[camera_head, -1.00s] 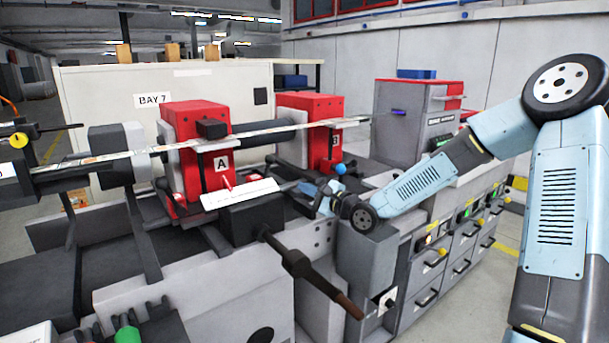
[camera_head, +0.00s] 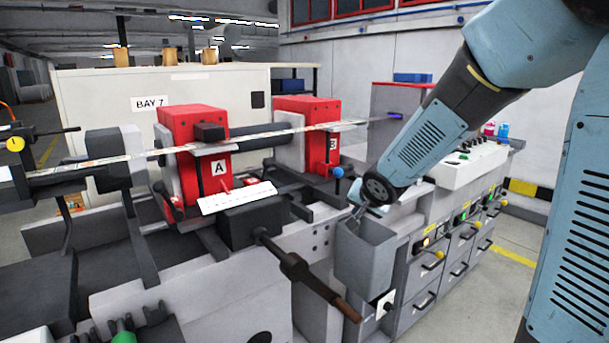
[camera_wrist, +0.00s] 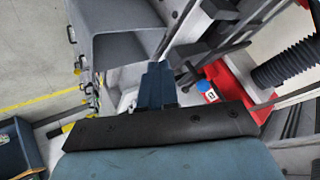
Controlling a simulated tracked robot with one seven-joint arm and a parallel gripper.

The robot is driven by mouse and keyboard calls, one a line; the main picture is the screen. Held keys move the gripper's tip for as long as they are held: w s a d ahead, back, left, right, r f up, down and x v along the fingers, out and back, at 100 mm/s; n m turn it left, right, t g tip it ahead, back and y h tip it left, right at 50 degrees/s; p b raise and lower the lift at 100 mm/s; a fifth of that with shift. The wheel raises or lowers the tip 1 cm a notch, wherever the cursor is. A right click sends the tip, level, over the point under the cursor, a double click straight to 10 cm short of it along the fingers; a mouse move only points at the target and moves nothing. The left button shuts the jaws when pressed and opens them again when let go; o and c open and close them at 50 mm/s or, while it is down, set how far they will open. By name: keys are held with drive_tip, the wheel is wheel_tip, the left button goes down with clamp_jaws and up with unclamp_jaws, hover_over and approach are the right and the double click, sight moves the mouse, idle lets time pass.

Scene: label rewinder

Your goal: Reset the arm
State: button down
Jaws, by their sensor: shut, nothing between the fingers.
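My light blue arm reaches in from the right in the head view. My gripper (camera_head: 357,210) is above the open grey bin on the machine's front, near the bin's back left rim. In the wrist view my gripper (camera_wrist: 157,85) shows as dark blue fingers close together, with nothing seen between them. The grey bin (camera_head: 362,262) has an open top, and its wall also shows in the wrist view (camera_wrist: 125,50). The arm's wrist hides part of the machine behind it.
Red block A (camera_head: 190,160) and red block B (camera_head: 305,140) stand on the machine, with a label strip (camera_head: 260,133) running across them. A blue knob (camera_head: 338,172) is close to my gripper. A dark lever (camera_head: 305,275) juts forward. Drawers (camera_head: 425,277) line the right.

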drive_tip(key=s+d+r+n+g, duration=0.1)
drive_tip(key=s+d+r, duration=0.2)
drive_tip(key=s, duration=0.6)
drive_tip(key=s+d+r+n+g+h, duration=0.1)
drive_tip(key=s+d+r+n, duration=0.1)
drive_tip(key=s, duration=0.8)
drive_tip(key=s+d+r+n+g, duration=0.1)
drive_tip(key=s+d+r, duration=0.3)
drive_tip(key=s, duration=0.5)
drive_tip(key=shift+s+d+r+n, duration=0.15)
drive_tip(key=shift+d+r+n, duration=0.05)
drive_tip(key=shift+r+n, duration=0.3)
